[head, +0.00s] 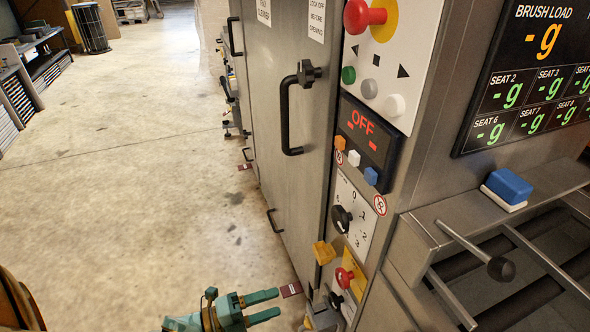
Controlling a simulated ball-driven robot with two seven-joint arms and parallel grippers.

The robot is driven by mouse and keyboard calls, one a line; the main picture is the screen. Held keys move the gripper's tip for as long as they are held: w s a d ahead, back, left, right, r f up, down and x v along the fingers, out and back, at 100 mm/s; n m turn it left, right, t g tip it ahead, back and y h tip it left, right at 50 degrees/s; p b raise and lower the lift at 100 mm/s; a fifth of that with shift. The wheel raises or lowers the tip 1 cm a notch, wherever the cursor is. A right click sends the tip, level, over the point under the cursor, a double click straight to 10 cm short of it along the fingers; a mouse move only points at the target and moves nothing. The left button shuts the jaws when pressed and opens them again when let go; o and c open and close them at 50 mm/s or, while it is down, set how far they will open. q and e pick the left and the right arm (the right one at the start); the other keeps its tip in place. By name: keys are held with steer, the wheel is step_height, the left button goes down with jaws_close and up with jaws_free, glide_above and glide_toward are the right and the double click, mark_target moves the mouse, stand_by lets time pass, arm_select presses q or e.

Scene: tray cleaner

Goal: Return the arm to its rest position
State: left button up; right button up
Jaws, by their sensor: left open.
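My left gripper (276,303) shows at the bottom of the head view, low over the concrete floor. Its two teal fingers point right and stand apart, with nothing between them. The fingertips are left of the machine's lower front, apart from it as far as I can tell. The rest of the left arm is mostly cut off by the bottom edge. My right gripper is not in view.
The grey machine door (283,130) with a black handle (288,110) stands ahead. Right of it are an OFF display (366,135), a red button (364,16) and a blue-topped brush (508,187). The floor (130,170) at left is clear.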

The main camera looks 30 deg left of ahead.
arm_select(q)
steer(key=a+f+n+y, duration=0.5)
steer(key=f+n, duration=0.1)
steer(key=f, duration=0.1)
steer(key=s+a+f+n+g+y+p, duration=0.25)
steer(key=s+f+n, duration=0.25)
steer(key=s+f, duration=0.25)
steer(key=s+a+f+n+g+y+p, duration=0.1)
steer(key=s+a+f+n+g+y, duration=0.3)
steer(key=s+f, duration=0.35)
steer(key=s+d+f+n+g+p, duration=0.1)
steer(key=s+d+f+n+g, duration=0.15)
steer(key=s, duration=0.45)
steer(key=s+d+f+n+g+p, duration=0.1)
steer(key=s+f+n+g, duration=0.15)
steer(key=s, duration=0.45)
steer(key=s+d+r+n+g+p, duration=0.1)
steer(key=s+d+g+p, duration=0.1)
steer(key=s+d, duration=0.6)
steer(key=s, duration=0.3)
steer(key=shift+s+d+r+n+g+p, duration=0.15)
steer(key=shift+r+n+g+p, duration=0.1)
steer(key=shift+n+g+p, duration=0.15)
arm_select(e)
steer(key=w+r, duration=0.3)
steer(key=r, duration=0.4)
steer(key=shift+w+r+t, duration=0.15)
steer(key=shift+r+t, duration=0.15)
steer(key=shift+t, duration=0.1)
